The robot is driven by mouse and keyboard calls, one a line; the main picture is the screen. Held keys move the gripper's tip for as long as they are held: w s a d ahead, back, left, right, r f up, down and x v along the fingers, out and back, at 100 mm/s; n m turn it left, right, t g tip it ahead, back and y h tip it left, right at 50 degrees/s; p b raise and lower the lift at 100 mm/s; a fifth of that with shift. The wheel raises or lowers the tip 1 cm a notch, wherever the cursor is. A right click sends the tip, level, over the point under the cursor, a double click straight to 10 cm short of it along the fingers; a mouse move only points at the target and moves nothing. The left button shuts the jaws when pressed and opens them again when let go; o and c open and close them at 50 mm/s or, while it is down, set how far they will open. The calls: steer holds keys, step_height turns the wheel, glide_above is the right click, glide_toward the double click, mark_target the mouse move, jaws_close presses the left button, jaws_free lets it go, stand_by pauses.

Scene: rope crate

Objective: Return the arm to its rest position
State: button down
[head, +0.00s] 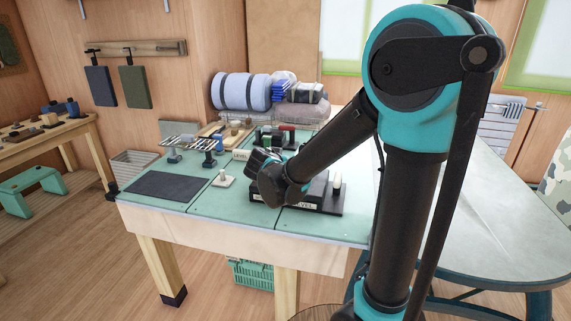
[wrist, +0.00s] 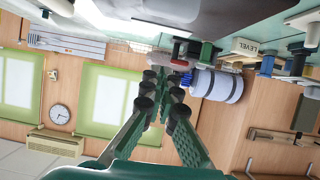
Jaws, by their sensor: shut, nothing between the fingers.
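My gripper (head: 262,160) is over the green-topped workbench (head: 200,213), at the end of my black and teal arm, which reaches from the right. Its fingers are small and partly hidden by my wrist in the head view. In the wrist view my gripper (wrist: 162,80) has its green fingers close together with nothing held between them. That view is turned over, with the bench top along its upper edge.
A dark mat (head: 166,186) lies at the bench's left. Small pegs, a tray of tools and a rolled blue bundle (head: 240,91) stand behind my gripper. A pale rounded table (head: 500,230) is at right. A clock (wrist: 59,114) hangs by green-framed windows. Open floor lies left.

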steer(key=s+a+f, duration=0.2)
steer(key=s, duration=0.5)
steer(key=s+d+f+g, duration=0.1)
steer(key=s+d+f, duration=0.2)
steer(key=d, duration=0.1)
steer(key=s+d+f+n+g, duration=0.1)
steer(key=s+d+f+g, duration=0.1)
steer(key=d, duration=0.3)
steer(key=s+d+f+g, duration=0.2)
steer(key=s+d+f, duration=0.1)
steer(key=s+d, duration=0.1)
steer(key=shift+s+d+f, duration=0.2)
steer(key=shift+d+f, duration=0.1)
steer(key=s+d+f+n+g+y, duration=0.1)
steer(key=s+f+n+g+y, duration=0.1)
steer(key=s, duration=0.9)
step_height(320, 180, down, 3)
steer(key=shift+d+f+n+g+y, duration=0.2)
steer(key=shift+n+g+y, duration=0.25)
steer(key=shift+y, duration=0.65)
